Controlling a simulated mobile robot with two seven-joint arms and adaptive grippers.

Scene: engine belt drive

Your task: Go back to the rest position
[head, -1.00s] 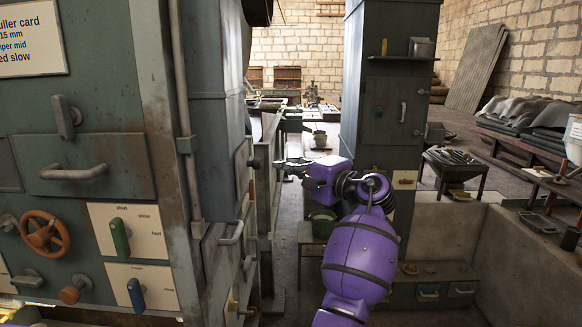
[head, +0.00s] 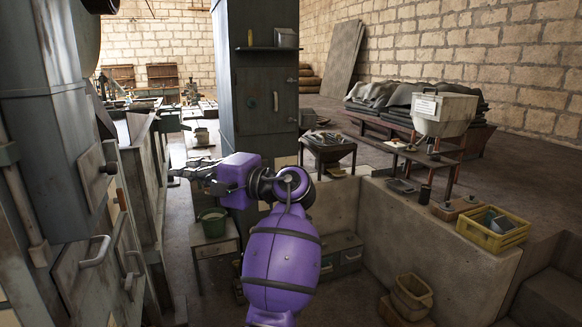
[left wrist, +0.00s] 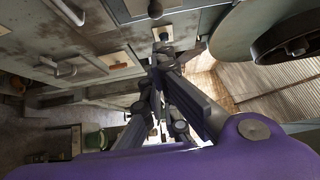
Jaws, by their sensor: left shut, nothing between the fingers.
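My left gripper (head: 184,172) is at the end of my purple arm, left of centre in the head view. It points left towards the grey machine cabinet (head: 55,130) and looks apart from it. In the left wrist view its dark fingers (left wrist: 162,48) come together in front of a grey panel with handles (left wrist: 65,68). Nothing shows between them. My right gripper is in neither view.
A tall dark cabinet (head: 265,95) stands behind my left arm. A green bucket (head: 213,222) sits on a low stand beneath the gripper. To the right are a concrete wall (head: 430,240), a yellow crate (head: 492,232) and a sack-like container (head: 411,297).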

